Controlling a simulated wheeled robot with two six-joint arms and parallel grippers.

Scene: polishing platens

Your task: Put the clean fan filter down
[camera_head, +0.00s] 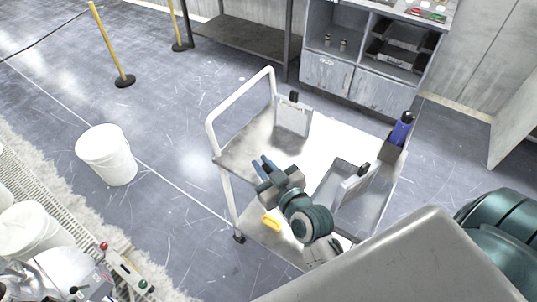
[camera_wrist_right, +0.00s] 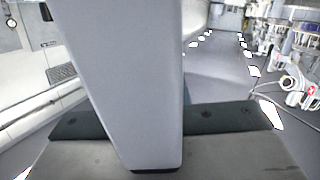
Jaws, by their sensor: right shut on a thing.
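A pale square panel with a black tab (camera_head: 293,118) stands at the back of the cart, beside the fingertips; contact cannot be told. A similar panel with a black tab (camera_head: 354,184) stands tilted in a grey tray (camera_head: 328,190). Which panel is the clean one cannot be told. The right wrist view shows no clear filter. My left gripper is not in view.
The metal cart (camera_head: 240,152) has a white handle (camera_head: 238,98). A blue bottle (camera_head: 402,127) stands in a dark holder (camera_head: 389,150) at its right edge. A yellow object (camera_head: 270,222) lies low near the front. A white bucket (camera_head: 107,156) stands on the floor at left.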

